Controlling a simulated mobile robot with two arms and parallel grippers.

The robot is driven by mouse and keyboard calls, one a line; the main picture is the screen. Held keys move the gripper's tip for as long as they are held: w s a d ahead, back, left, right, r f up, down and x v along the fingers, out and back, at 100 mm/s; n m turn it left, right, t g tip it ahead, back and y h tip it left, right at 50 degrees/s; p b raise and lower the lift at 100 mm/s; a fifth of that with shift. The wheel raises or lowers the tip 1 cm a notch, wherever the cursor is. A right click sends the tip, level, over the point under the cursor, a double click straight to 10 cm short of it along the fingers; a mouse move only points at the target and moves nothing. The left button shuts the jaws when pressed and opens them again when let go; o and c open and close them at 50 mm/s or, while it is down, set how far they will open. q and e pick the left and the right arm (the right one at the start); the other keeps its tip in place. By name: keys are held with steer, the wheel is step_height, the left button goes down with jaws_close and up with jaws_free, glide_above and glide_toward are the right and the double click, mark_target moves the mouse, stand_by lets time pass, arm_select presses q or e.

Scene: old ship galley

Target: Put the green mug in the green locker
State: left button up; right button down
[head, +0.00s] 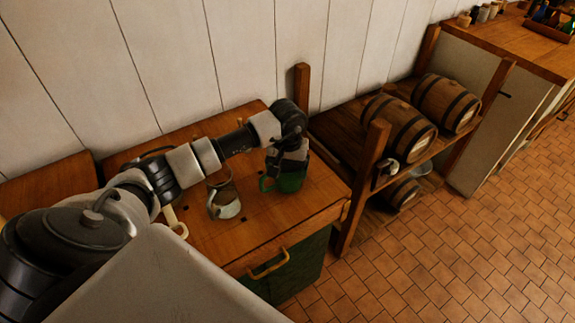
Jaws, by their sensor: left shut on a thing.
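The green mug (291,183) is on or just above the wooden top of a low cabinet, near its right end. I cannot tell whether it touches the top. My left gripper (287,168) points down at the mug and is shut on it; the fingertips are partly hidden. The green locker (312,262) is the cabinet's green front below the wooden top, with a yellowish handle (269,266). Its door looks shut. My right gripper is not in view.
A wooden rack (363,178) with barrels (399,127) stands to the right. A counter (517,42) is at the far right. The tiled floor (450,245) in front is clear.

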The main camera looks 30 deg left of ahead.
arm_select(q)
steer(key=shift+f, duration=0.15)
steer(key=o, duration=0.9)
steer(key=shift+c, duration=0.2)
steer(key=shift+r, duration=0.55)
step_height(320, 180, up, 11)
steer(key=b, duration=0.2)
steer(key=shift+r, duration=0.15)
